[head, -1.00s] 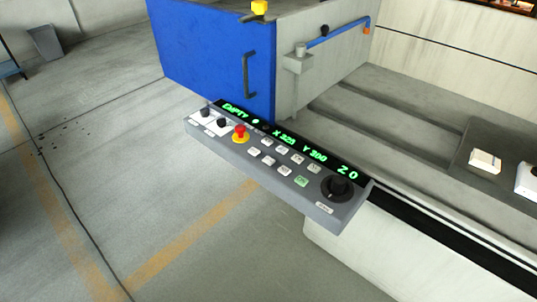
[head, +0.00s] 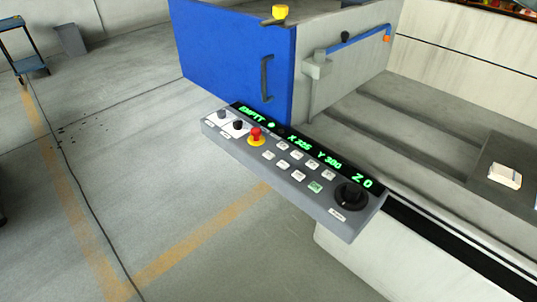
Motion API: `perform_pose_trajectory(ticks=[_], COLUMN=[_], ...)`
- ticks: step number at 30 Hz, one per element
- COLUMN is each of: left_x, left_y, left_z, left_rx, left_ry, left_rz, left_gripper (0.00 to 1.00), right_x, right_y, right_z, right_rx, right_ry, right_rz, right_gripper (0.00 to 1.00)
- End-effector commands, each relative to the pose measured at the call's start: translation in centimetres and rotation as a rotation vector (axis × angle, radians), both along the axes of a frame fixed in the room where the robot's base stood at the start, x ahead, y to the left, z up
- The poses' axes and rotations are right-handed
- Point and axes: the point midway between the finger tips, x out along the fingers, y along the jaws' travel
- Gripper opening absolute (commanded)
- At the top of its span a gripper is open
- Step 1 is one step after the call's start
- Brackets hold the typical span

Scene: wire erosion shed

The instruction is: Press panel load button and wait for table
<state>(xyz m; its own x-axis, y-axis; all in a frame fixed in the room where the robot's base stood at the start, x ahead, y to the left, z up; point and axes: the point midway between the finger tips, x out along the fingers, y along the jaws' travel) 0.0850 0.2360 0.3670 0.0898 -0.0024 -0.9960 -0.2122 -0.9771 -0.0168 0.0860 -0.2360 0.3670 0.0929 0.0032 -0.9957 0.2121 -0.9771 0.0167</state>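The control panel (head: 290,190) is a grey box mounted at the front of the machine, tilted in the head view. Its black display strip shows green text reading EMPTY, X 325, Y 300 and Z 0. Below the display are several small white buttons and one green button (head: 315,187). Their labels are too small to read, so I cannot tell which is the load button. A red stop button (head: 256,135) on a yellow base sits to the left, and a large black knob (head: 350,195) to the right. Neither of my grippers is in view.
The machine's blue door (head: 230,65) with a dark handle stands behind the panel. The machine table (head: 400,130) lies to the right, with a white block (head: 504,176) on a dark plate. A blue cart (head: 22,50) and grey bin (head: 69,40) stand far left. The floor left of the panel is clear.

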Motion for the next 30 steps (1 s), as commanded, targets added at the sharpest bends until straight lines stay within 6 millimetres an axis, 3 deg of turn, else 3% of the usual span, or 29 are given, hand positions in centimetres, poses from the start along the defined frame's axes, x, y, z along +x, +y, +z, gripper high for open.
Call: perform_pose_trajectory(ticks=[6,30], left_x=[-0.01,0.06], left_y=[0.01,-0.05], left_z=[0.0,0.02], left_rx=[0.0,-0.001], left_ry=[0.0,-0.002], left_rz=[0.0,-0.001], left_gripper=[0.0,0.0], right_x=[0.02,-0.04], right_y=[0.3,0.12], right_z=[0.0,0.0], right_rx=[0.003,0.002], right_ry=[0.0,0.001], right_rz=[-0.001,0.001], right_gripper=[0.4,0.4])
